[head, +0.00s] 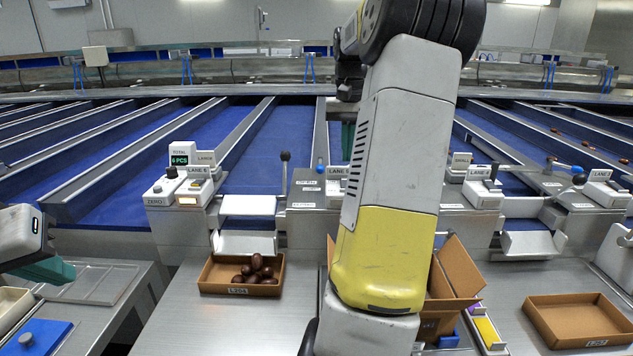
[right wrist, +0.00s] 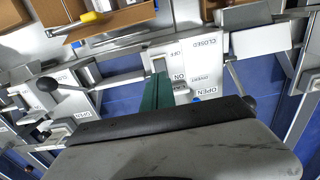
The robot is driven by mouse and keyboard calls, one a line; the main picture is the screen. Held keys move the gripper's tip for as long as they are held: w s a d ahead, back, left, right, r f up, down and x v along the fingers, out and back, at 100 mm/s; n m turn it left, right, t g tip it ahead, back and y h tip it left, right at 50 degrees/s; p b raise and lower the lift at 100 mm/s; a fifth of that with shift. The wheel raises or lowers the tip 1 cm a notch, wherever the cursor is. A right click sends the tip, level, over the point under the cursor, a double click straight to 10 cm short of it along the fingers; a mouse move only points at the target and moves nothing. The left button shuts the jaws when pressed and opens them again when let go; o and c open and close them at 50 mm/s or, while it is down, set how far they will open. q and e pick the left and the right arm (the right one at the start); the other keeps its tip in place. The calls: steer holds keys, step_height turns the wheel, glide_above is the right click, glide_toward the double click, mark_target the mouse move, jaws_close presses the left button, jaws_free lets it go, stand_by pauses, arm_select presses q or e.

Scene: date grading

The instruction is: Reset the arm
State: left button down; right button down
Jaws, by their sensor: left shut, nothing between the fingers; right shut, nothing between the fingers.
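My right arm (head: 395,160), grey with a yellow section, rises through the middle of the head view and hides much of what is behind it. My right gripper (head: 348,143) shows only partly beside it, its green fingers above the lane 5 area. In the right wrist view its green fingers (right wrist: 157,92) are together and empty, in front of a white panel (right wrist: 195,62) marked OPEN and CLOSED. My left gripper (head: 62,271) is at the left edge, shut and empty, over a clear tray (head: 100,292).
A cardboard box (head: 240,288) holding several brown dates stands on the steel bench. An empty box (head: 575,322) is at the right. An open carton (head: 455,275) sits partly behind my right arm. Levers (head: 285,158) and blue lanes (head: 260,150) lie beyond.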

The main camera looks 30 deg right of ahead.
steer(key=shift+r, duration=0.1)
stand_by(0.4)
steer(key=s+a+r+n+t, duration=0.15)
steer(key=s+a, duration=0.35)
steer(key=a, duration=0.6)
steer(key=s+a+r+n+t, duration=0.1)
steer(key=s+a+n+t, duration=0.3)
steer(key=a, duration=0.7)
steer(key=s+a+f+y, duration=0.2)
steer(key=s+a+f, duration=0.1)
steer(key=s+a, duration=0.3)
steer(key=s+n, duration=0.1)
steer(key=s, duration=0.1)
steer(key=shift+s+a+f+t, duration=0.15)
steer(key=shift+s+f+t, duration=0.2)
